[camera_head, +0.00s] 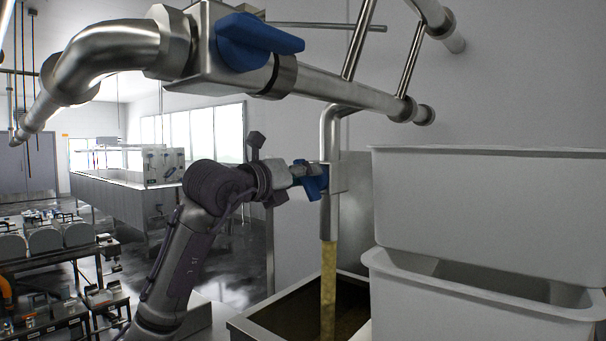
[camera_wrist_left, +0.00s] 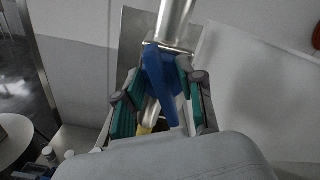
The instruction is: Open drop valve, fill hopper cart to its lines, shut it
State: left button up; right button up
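The drop valve sits on the vertical steel pipe (camera_head: 330,215), with a blue handle (camera_head: 314,181). A yellowish stream (camera_head: 328,285) runs from the pipe's end down into a steel-rimmed hopper cart (camera_head: 256,328). Dark liquid shows in the cart; no fill lines are visible, and its near part is cut off. My left gripper (camera_head: 292,184) is at the blue handle. In the left wrist view the blue handle (camera_wrist_left: 161,85) lies between the green-padded fingers of the gripper (camera_wrist_left: 163,92), which close in on both its sides. My right gripper is out of view.
Stacked white tubs (camera_head: 490,215) stand at the right, close to the stream and partly hiding the cart. A thick steel pipe with a large blue valve handle (camera_head: 255,40) crosses overhead. Dark equipment (camera_head: 60,270) stands at left; a long steel vat (camera_head: 125,195) is behind.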

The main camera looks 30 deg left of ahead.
pick_arm(q)
grip_shut()
jog(key=shift+a+f+n+b, duration=0.1)
jog(key=shift+n+b, duration=0.75)
jog(key=shift+n, duration=0.25)
jog(key=n+b, duration=0.1)
jog(key=n, duration=0.2)
jog(key=shift+a+f+b, duration=0.1)
jog(key=shift+f+b, duration=0.05)
jog(key=shift+b, duration=0.25)
jog(key=n+b, duration=0.1)
jog(key=n, duration=0.2)
jog(key=shift+f+n, duration=0.15)
jog(key=shift+n, duration=0.25)
jog(key=shift+a+n+b, duration=0.1)
jog(key=shift+n+b, duration=0.55)
jog(key=shift+n, duration=0.65)
jog(key=shift+f+n, duration=0.1)
jog(key=shift+n, duration=0.2)
